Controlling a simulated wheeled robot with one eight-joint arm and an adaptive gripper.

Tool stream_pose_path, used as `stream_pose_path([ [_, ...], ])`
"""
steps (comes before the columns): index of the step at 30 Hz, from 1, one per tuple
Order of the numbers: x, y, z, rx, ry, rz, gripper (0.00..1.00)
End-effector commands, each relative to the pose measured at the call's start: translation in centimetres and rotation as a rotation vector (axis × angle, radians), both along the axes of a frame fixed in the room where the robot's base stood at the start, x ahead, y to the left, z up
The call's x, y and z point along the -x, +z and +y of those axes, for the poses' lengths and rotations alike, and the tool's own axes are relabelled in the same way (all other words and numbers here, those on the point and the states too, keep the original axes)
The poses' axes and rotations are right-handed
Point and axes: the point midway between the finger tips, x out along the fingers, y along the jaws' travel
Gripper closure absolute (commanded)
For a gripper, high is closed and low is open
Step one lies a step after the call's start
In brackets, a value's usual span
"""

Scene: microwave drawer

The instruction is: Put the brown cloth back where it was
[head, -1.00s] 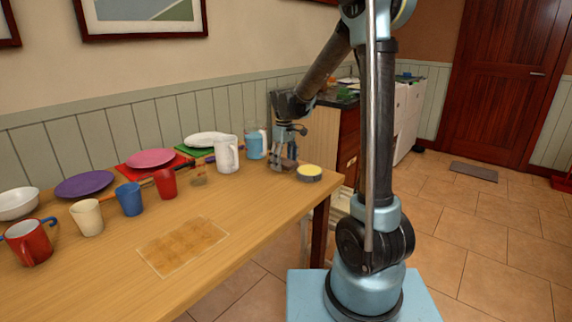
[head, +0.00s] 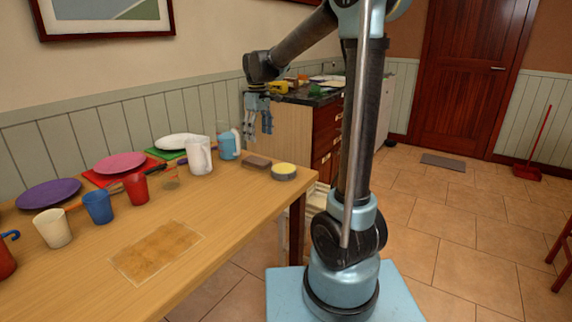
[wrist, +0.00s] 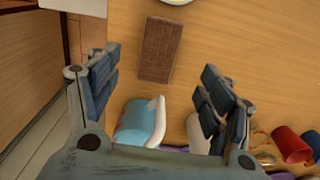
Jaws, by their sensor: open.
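The brown cloth (head: 257,162) is a small, flat, dark brown block shape. It lies on the wooden table (head: 225,215) near its far right end, just left of a yellow-topped round tin (head: 284,171). In the wrist view the cloth (wrist: 160,50) shows whole, with a woven-looking surface, beyond the fingertips. My gripper (head: 257,132) is open and empty, raised above the table's far end and apart from the cloth. Its spread fingers also show in the wrist view (wrist: 163,80).
A blue pitcher (head: 228,145) and a white pitcher (head: 200,155) stand left of the cloth. Cups and plates line the table's wall side. A tan mat (head: 158,250) lies at the front. A dark-topped cabinet (head: 326,120) stands beyond the table.

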Motion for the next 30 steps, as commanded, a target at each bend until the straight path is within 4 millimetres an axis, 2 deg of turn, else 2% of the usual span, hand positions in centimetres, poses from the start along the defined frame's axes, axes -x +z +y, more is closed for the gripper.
stream_pose_path([
  [8,5.8,0.3,-5.9,-0.012,-0.156,-0.032,0.27],
  [14,10.7,-0.4,-10.0,-0.024,-0.286,-0.06,0.27],
  [23,18.2,-3.2,-14.8,-0.042,-0.482,-0.1,0.27],
  [30,23.8,-6.8,-17.6,-0.058,-0.638,-0.134,0.27],
])
